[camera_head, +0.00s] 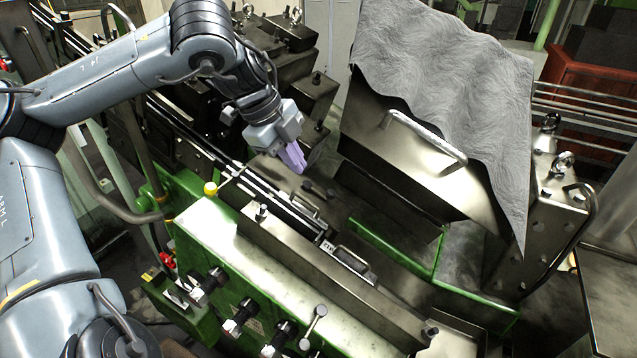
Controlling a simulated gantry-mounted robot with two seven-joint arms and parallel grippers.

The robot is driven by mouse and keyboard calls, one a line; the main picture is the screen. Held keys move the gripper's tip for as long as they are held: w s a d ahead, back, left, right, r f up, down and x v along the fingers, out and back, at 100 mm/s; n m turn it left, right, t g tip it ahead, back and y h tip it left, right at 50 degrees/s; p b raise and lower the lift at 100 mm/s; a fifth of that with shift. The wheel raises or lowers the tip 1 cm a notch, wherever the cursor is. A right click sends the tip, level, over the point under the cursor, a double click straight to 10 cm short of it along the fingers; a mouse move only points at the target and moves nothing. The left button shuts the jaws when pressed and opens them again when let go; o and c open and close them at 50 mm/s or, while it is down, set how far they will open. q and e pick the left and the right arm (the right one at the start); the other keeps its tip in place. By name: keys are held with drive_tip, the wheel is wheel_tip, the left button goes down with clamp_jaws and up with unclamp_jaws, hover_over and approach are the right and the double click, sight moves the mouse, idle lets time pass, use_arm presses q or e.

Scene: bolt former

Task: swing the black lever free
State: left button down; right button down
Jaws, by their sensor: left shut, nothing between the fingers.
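My left gripper (297,167) comes in from the upper left, over the middle of the machine. Its purple fingers point down and are shut with nothing between them. A dark piece (316,156) that looks like the black lever is just right of the fingertips, partly behind them. I cannot tell whether the fingers touch it. A short dark rod with thicker ends (319,188) lies on the metal plate just below the fingertips. My right gripper is not in view.
A raised metal cover with a light handle (428,138) and a grey cloth-like sheet (450,75) stands right of the gripper. An open trough lies between.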

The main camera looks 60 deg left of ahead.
sight(315, 206)
use_arm(q)
drive_tip(key=p+x, duration=0.2)
drive_tip(key=x, duration=0.8)
drive_tip(key=shift+w+a+f+p, duration=0.45)
drive_tip(key=shift+w+a+p, duration=0.25)
drive_tip(key=shift+p, duration=0.1)
drive_tip(key=shift+w+a+f+p, duration=0.2)
drive_tip(key=shift+w, duration=0.2)
drive_tip(key=shift+w+a+f+p, duration=0.15)
drive_tip(key=shift+w+a+f, duration=0.05)
drive_tip(key=shift+w, duration=0.15)
drive_tip(key=shift+w, duration=0.1)
